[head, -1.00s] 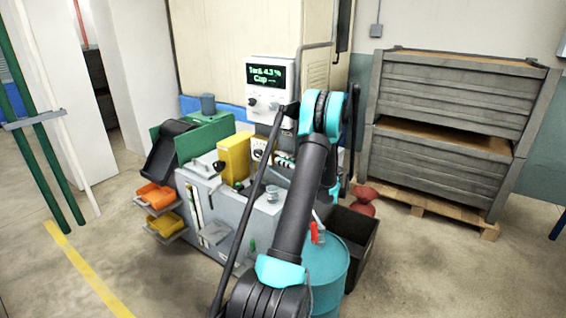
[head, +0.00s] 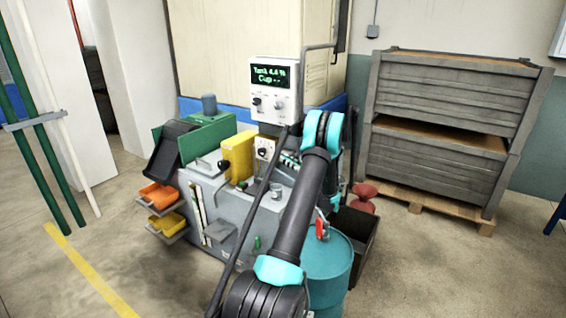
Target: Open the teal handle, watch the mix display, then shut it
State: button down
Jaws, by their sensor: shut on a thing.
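The mix display (head: 270,76) is on a white control box at the back of the machine. Its green text appears to read "Tank 4.4 %" and "Cup --". I cannot make out the teal handle; my arm covers part of the machine's right side. A small green knob (head: 257,242) shows on the machine's front. My dark arm with teal joints rises from the bottom middle and bends over beside the display. My gripper is hidden behind the arm, so its jaws do not show.
A blue-teal drum (head: 338,272) with a red lever above it stands right of the machine (head: 245,215). A dark open bin (head: 366,243) is behind it. Grey crates (head: 445,160) stand on a pallet at right. Orange and yellow trays stick out at left.

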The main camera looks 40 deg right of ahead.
dwell(0.4)
jog(key=c, duration=1.8)
grip_release()
jog(key=shift+o, duration=0.2)
jog(key=v, duration=1.2)
jog(key=shift+f, duration=0.3)
